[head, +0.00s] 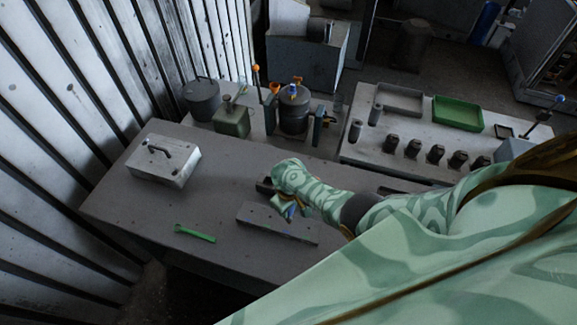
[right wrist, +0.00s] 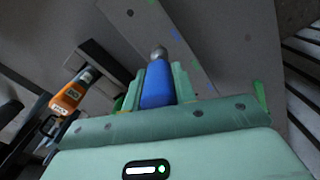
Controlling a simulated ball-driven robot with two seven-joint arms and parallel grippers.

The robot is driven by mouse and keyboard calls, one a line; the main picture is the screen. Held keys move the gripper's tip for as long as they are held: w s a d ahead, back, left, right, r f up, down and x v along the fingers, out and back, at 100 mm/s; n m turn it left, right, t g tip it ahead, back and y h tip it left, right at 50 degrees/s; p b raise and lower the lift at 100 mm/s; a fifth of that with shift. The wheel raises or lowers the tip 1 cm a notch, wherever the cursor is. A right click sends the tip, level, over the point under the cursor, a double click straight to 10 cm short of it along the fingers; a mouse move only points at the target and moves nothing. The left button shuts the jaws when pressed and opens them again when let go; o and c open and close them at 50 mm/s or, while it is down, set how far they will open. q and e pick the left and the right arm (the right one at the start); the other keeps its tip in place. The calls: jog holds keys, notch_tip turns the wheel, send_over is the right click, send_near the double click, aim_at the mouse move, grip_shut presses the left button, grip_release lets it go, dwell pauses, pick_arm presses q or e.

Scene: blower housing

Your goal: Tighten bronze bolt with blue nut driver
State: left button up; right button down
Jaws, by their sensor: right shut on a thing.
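My right gripper (head: 288,210) is shut on the blue nut driver (right wrist: 158,88), over the front middle of the workbench. In the right wrist view the driver's blue handle is between the two fingers (right wrist: 158,82), with its round metal end pointing away over a grey plate. In the head view the hand hides most of the driver. The grey round blower housing (head: 293,117) stands at the back of the bench, apart from the gripper. A small bronze-orange piece (head: 298,79) shows on its top; I cannot tell whether it is the bolt. My left gripper is not in view.
A long grey plate with coloured marks (head: 290,229) lies under the hand. A green wrench (head: 195,233) lies front left. A metal box (head: 163,163) stands left, and a green canister (head: 232,121) behind. An orange tool (right wrist: 68,98) shows in the wrist view. The bench's left middle is clear.

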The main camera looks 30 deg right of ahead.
jog(key=shift+r, duration=2.75)
